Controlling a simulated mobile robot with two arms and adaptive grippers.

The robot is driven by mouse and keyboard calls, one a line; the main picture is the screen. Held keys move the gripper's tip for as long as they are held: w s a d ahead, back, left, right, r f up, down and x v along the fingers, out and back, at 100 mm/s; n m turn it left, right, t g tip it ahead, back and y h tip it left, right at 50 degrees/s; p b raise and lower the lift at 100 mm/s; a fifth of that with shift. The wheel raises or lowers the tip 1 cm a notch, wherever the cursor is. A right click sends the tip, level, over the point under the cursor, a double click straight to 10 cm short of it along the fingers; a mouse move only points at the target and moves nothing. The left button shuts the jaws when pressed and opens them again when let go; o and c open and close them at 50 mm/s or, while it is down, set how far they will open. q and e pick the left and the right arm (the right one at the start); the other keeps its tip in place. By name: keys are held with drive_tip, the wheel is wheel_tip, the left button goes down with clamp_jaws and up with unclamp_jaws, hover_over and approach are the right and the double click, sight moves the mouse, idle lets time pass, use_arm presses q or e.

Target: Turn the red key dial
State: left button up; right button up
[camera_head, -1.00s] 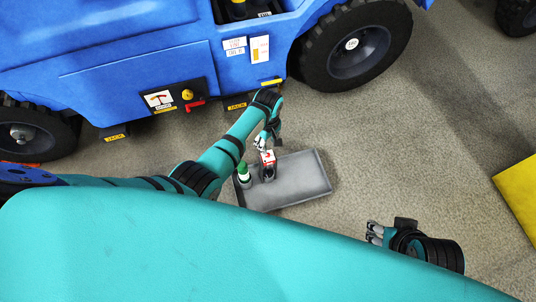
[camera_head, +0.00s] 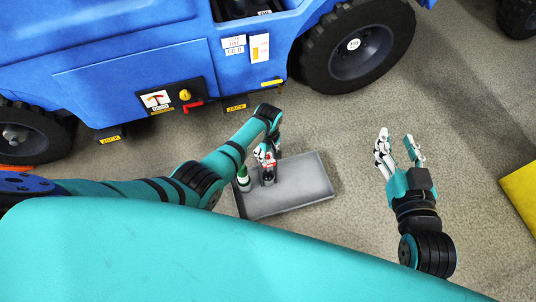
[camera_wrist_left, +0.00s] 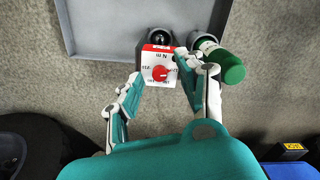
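A small box with red sides and a white face (camera_wrist_left: 155,60) carries a round red dial (camera_wrist_left: 160,73) and printing that includes "N m". It stands at a round holder on the grey tray (camera_head: 300,185). My left gripper (camera_head: 266,156) is over the tray, with its fingers on either side of the box. In the left wrist view its fingertips (camera_wrist_left: 158,75) are close to the box edges; whether they press on it is unclear. My right gripper (camera_head: 398,150) is open and empty, above the floor right of the tray.
A green-capped bottle (camera_wrist_left: 222,62) stands in a second holder close beside the box. A blue vehicle (camera_head: 130,65) stands behind; its panel has a gauge (camera_head: 156,99), a yellow knob (camera_head: 185,95) and a red handle (camera_head: 193,106). A yellow block (camera_head: 520,187) is at far right.

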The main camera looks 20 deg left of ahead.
use_arm(q)
drive_tip(key=shift+f, duration=0.15)
use_arm(e)
drive_tip(key=shift+w+a+r+t, duration=0.1)
drive_tip(key=shift+r+t, duration=0.2)
drive_tip(key=shift+r, duration=0.15)
use_arm(q)
drive_tip(key=shift+c, duration=0.4)
clamp_jaws()
use_arm(e)
drive_tip(key=shift+f, duration=0.1)
